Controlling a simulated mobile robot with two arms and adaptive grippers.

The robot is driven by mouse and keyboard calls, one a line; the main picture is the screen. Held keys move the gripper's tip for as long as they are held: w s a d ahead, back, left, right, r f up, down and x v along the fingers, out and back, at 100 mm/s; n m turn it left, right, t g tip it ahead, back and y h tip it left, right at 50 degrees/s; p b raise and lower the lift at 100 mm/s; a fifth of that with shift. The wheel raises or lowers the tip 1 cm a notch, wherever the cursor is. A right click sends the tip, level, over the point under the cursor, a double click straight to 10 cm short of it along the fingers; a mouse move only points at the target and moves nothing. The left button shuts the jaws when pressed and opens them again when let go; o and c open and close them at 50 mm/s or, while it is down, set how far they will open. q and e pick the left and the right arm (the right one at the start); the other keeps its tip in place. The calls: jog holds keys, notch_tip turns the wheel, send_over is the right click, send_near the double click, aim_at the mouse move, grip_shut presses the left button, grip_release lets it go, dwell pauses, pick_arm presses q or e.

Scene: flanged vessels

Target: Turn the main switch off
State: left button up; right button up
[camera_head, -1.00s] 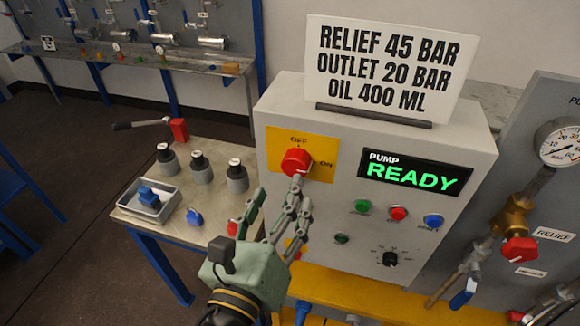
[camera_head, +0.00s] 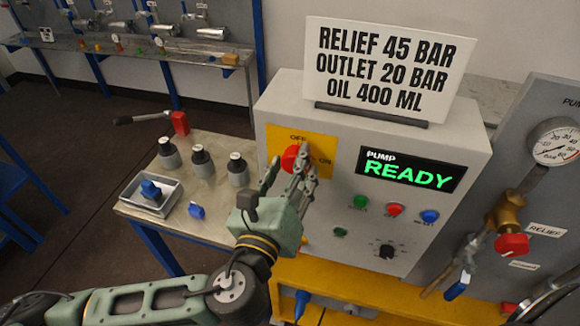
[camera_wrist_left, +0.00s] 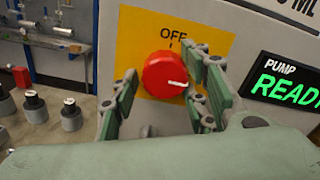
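The main switch is a red round knob (camera_head: 288,158) on a yellow plate (camera_head: 322,147) at the upper left of the grey pump panel. The plate reads OFF at the top and ON at the right. In the left wrist view the knob (camera_wrist_left: 168,75) shows a white mark pointing right, towards the ON side. My left gripper (camera_head: 289,164) is open at the knob, coming from below. In the left wrist view its fingers stand to the left and right of the knob, with gaps visible. My right gripper is not in view.
A lit display (camera_head: 410,170) reads PUMP READY. Push buttons (camera_head: 394,209) and a black dial (camera_head: 387,251) sit below it. A sign (camera_head: 390,65) stands on top of the panel. A bench (camera_head: 190,215) with grey vessels (camera_head: 202,165) and a tray (camera_head: 151,194) is at left.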

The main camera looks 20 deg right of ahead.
pick_arm(q)
jog(key=shift+f, duration=0.1)
jog(key=c, duration=0.7)
